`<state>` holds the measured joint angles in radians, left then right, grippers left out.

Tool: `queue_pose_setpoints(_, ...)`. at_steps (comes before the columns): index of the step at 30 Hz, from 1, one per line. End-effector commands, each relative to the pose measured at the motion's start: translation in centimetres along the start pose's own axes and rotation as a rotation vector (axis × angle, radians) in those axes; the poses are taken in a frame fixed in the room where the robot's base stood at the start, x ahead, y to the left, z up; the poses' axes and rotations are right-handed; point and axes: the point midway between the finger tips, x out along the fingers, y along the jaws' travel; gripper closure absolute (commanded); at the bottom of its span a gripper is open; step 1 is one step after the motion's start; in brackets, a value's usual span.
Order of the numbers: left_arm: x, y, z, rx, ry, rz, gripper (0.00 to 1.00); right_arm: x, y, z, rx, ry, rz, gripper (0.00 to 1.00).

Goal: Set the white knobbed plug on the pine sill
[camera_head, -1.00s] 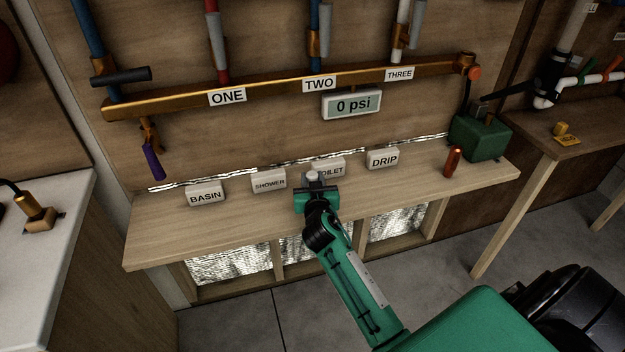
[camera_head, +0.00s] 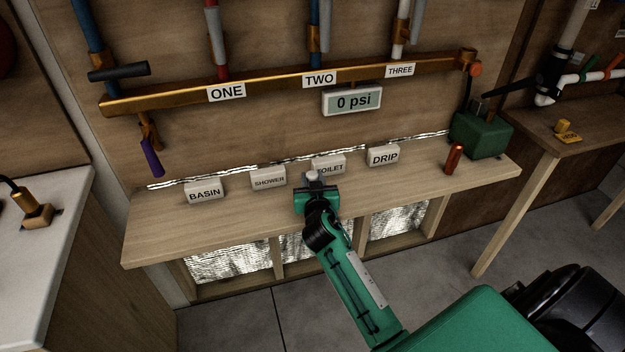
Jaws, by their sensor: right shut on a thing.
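The pine sill (camera_head: 237,216) is a long pale wooden shelf below the gold manifold bar. My right gripper (camera_head: 314,188) reaches over the middle of the sill, in front of the TOILET block. It is shut on a small whitish-grey piece, the white knobbed plug (camera_head: 313,176), whose top shows just beyond the jaws. The jaws hide its lower part, so I cannot tell whether it touches the sill. My left gripper is not in view.
Label blocks BASIN (camera_head: 204,190), SHOWER (camera_head: 268,179), TOILET (camera_head: 329,164) and DRIP (camera_head: 383,156) stand along the sill's back. A red cylinder (camera_head: 453,159) and a green pump box (camera_head: 482,135) stand at its right end. The sill's front left is bare.

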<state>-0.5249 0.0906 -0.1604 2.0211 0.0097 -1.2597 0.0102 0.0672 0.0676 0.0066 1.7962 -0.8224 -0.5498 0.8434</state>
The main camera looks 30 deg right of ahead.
Motion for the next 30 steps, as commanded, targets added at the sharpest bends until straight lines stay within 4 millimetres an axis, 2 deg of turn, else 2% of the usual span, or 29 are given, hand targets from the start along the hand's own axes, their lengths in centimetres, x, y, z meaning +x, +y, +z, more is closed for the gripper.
queue_pose_setpoints(10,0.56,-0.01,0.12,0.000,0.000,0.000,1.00,0.04,0.00,0.61,0.000,0.000,0.000,1.00)
queue_pose_setpoints(11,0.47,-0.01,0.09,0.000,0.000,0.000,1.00,0.04,0.01,0.51,0.000,0.000,0.000,0.64)
queue_pose_setpoints(14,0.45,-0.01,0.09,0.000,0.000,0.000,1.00,0.04,0.01,0.50,0.000,0.000,0.000,0.45)
queue_pose_setpoints(26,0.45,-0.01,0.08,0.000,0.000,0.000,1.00,0.03,0.00,0.51,0.000,0.000,0.000,0.45)
queue_pose_setpoints(30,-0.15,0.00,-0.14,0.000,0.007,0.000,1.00,0.03,0.00,0.50,0.000,0.000,0.000,0.45)
